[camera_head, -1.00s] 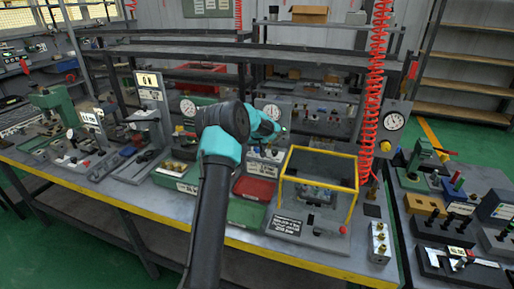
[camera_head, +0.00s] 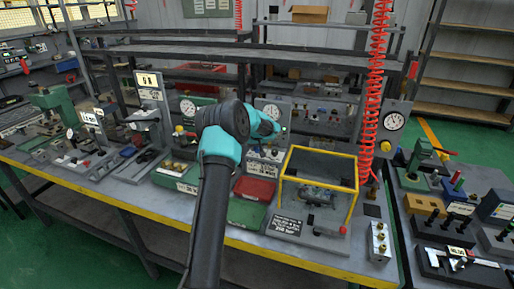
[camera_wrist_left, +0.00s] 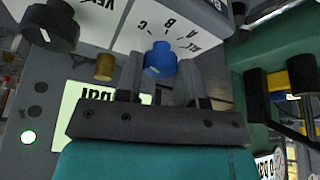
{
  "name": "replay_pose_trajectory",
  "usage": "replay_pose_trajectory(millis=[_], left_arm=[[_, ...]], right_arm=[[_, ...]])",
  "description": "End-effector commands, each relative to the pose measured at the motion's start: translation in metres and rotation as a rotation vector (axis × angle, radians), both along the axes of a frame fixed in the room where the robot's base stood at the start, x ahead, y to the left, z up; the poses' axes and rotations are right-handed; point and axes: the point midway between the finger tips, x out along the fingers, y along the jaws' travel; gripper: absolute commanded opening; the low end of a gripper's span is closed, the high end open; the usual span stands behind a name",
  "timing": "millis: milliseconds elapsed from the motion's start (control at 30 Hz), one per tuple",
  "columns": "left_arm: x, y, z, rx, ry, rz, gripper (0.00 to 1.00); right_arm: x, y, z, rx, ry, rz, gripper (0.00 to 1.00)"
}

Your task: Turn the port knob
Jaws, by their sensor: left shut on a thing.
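A round blue knob (camera_wrist_left: 159,58) with a white mark sits on a panel in the left wrist view. The letters A, B and C are printed on the white plate beside it. My left gripper (camera_wrist_left: 160,72) has one finger on each side of the knob and is shut on it. In the head view my left arm's teal wrist (camera_head: 262,125) reaches to a grey gauge panel (camera_head: 274,108) at the back of the bench. The wrist hides the blue knob and most of the gripper there. My right gripper is not in view.
A larger black knob (camera_wrist_left: 50,27) and a brass fitting (camera_wrist_left: 104,67) are close beside the gripper. A green machine (camera_wrist_left: 270,45) stands at the right. A yellow-framed box (camera_head: 318,152), a red tray (camera_head: 255,189) and a green tray (camera_head: 246,213) are on the bench.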

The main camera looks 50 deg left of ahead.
Motion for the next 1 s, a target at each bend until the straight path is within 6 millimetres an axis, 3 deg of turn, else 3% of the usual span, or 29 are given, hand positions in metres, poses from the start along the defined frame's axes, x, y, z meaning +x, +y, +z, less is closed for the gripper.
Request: replay_pose_trajectory(millis=[367,1000], left_arm=[[-0.0008,0.0011,0.0005,0.001,-0.001,-0.109,0.12],[-0.0022,0.0042,0.0006,0.0,-0.003,-0.564,0.12]], right_arm=[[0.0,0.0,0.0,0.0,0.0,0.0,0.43],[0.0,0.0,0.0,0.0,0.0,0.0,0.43]])
